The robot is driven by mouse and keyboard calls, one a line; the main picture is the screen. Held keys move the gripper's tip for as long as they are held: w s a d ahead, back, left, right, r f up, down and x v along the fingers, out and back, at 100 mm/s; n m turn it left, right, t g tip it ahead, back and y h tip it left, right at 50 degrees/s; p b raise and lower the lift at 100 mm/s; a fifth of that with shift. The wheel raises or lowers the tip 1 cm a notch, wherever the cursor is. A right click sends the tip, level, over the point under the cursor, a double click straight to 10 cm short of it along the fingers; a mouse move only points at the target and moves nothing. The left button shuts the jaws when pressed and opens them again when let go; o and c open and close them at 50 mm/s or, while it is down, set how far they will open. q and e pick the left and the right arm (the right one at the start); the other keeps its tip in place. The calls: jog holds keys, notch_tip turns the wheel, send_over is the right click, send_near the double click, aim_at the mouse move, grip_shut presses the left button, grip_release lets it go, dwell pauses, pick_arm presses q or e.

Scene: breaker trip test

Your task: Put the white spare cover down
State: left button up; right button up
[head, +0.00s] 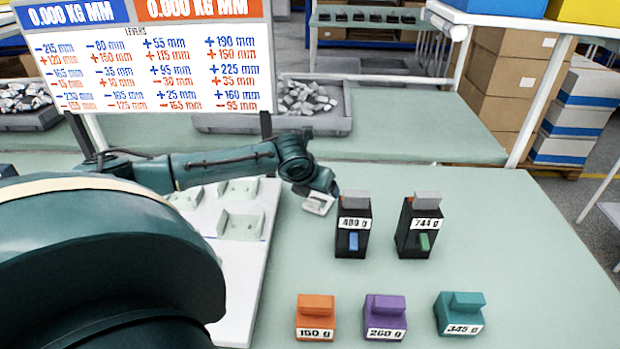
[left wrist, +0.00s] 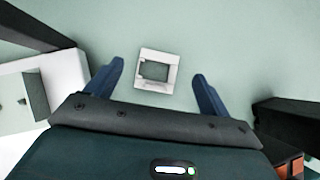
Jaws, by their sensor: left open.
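The white spare cover (left wrist: 152,88) is a small square frame with an opening in its middle. In the left wrist view it lies on the pale green table between my two spread fingers, with a gap on each side. In the head view the cover (head: 317,207) shows just below my left gripper (head: 324,192), which partly hides it. My left gripper is open and holds nothing. It is pointed down over the cover, left of the black block marked 489 g (head: 353,238). My right gripper is not in view.
A black block marked 744 g (head: 413,240) stands further right. Orange (head: 315,312), purple (head: 384,312) and teal (head: 459,309) weights stand in front. A white panel with several raised parts (head: 258,262) lies to the left. The table's right side is clear.

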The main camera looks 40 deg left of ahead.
pick_arm(q)
jog(key=v, duration=0.6)
jog(key=shift+s+r, duration=0.1)
jog(key=shift+s, duration=0.05)
dwell(0.3)
